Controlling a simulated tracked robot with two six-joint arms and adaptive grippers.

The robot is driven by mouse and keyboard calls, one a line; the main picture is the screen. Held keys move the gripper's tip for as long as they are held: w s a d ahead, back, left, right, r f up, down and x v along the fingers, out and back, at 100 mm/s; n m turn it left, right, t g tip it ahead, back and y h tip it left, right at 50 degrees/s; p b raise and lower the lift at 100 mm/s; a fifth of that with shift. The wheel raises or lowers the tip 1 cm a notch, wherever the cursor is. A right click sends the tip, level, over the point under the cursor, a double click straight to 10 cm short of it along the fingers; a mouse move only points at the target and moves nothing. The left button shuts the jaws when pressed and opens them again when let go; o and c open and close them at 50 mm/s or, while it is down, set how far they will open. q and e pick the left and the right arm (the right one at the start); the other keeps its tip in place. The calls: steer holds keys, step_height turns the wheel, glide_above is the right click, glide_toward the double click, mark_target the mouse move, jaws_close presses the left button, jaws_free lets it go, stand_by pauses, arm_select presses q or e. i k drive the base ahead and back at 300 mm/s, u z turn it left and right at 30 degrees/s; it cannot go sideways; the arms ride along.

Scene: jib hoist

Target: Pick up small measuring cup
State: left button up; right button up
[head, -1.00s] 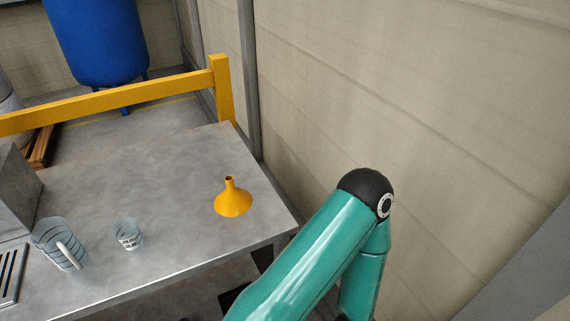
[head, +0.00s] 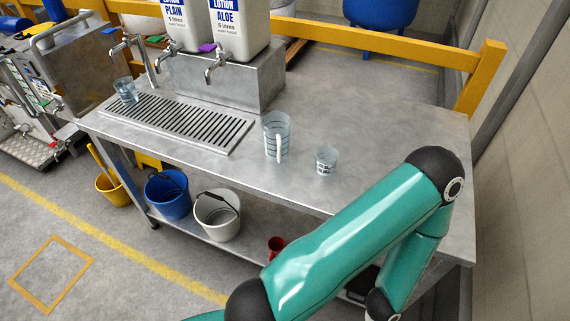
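The small measuring cup (head: 326,160) is clear with dark markings and stands upright on the metal table (head: 390,105), near its front edge. A larger clear measuring jug (head: 277,136) with a white handle stands just to its left. My teal right arm crosses the lower right of the view, in front of the table. Neither gripper shows in the head view.
A slotted drip tray (head: 190,122) lies left of the jug. Two lotion containers with taps stand on a metal block (head: 230,80) behind it. A yellow rail (head: 400,50) runs behind the table. Buckets (head: 217,215) sit on the lower shelf.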

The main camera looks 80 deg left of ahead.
mark_target(326, 157)
steer(key=u, duration=0.2)
steer(key=i, duration=0.3)
steer(key=u, duration=2.6)
steer(key=k, duration=0.55)
steer(key=u, duration=0.45)
steer(key=i, duration=0.55)
steer(key=z, duration=0.25)
